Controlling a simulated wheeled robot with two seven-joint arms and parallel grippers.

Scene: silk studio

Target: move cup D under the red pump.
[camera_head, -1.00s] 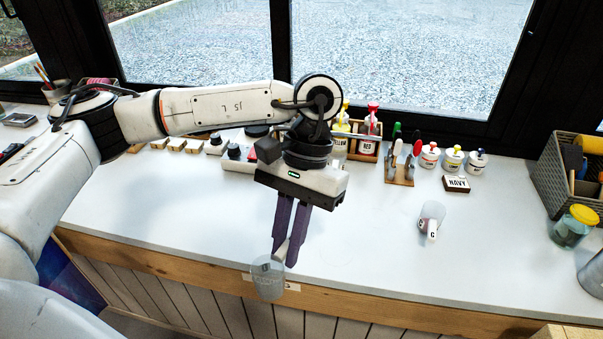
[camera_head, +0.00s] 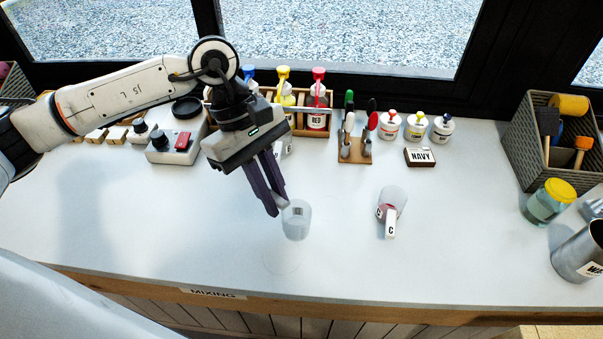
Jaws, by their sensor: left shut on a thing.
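My left gripper (camera_head: 278,207) is shut on the tab of a clear, empty-looking cup (camera_head: 297,224). The cup hangs roughly upright over or on the white counter; I cannot tell if its base touches. Its letter is not readable; I take it as cup D. The red pump (camera_head: 318,74) tops a bottle labelled RED in a wooden rack at the back, behind and slightly right of the cup. Another clear cup (camera_head: 393,198), with a tab marked C and some dark reddish content, stands to the right. My right gripper is not in view.
A yellow pump (camera_head: 283,74) and a blue pump (camera_head: 249,72) stand left of the red one. A tool stand (camera_head: 355,150), small paint jars (camera_head: 415,128) and a NAVY block (camera_head: 420,157) line the back right. The middle counter (camera_head: 200,240) is clear.

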